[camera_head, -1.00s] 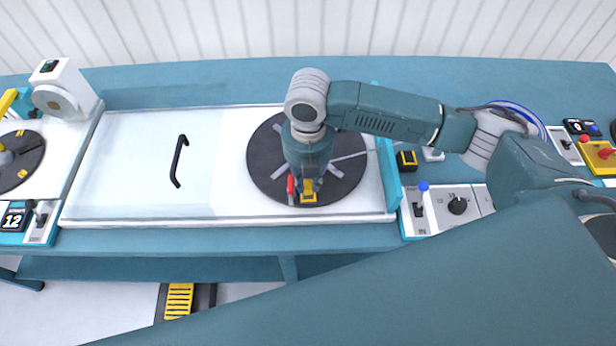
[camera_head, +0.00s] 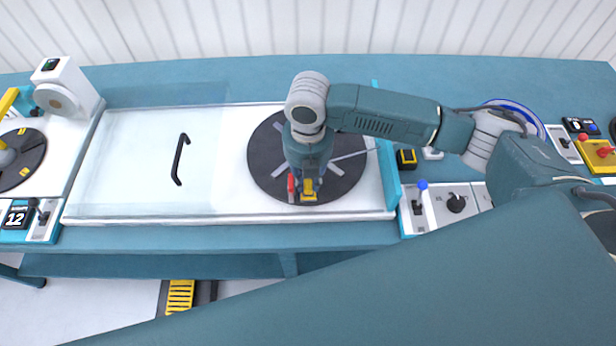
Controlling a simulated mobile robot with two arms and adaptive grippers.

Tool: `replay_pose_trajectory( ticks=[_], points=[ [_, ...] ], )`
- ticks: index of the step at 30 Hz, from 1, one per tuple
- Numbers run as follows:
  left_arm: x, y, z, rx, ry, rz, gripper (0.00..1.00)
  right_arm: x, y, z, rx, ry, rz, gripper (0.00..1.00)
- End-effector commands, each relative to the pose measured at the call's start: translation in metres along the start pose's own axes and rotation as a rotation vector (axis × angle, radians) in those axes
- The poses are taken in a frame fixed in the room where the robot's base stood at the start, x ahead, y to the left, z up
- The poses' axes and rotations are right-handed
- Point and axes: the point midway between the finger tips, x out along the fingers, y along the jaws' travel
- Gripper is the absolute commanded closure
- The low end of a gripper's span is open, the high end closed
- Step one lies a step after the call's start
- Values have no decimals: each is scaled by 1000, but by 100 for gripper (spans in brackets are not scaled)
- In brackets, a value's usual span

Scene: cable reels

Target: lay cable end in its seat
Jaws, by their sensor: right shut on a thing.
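My right gripper (camera_head: 307,190) points down over the dark round turntable (camera_head: 267,170) at the right part of the white bed. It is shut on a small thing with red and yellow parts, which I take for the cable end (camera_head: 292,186). The gripper and forearm hide most of it, and the seat cannot be made out. A thin pale line, perhaps cable (camera_head: 350,155), runs from the turntable toward the right. My left gripper is not in view.
A clear sliding cover (camera_head: 145,165) with a black handle (camera_head: 180,160) spans the bed's left part. A control panel with a blue-topped lever (camera_head: 422,187) and black knob (camera_head: 456,204) stands right. A white machine (camera_head: 66,88) and another dark disc (camera_head: 22,160) are left.

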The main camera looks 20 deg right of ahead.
Motion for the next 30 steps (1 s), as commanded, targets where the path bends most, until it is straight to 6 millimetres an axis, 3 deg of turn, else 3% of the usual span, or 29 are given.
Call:
replay_pose_trajectory(
  ticks=[30],
  points=[
    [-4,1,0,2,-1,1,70,8,0,0,0,0,-1,100]
  ],
)
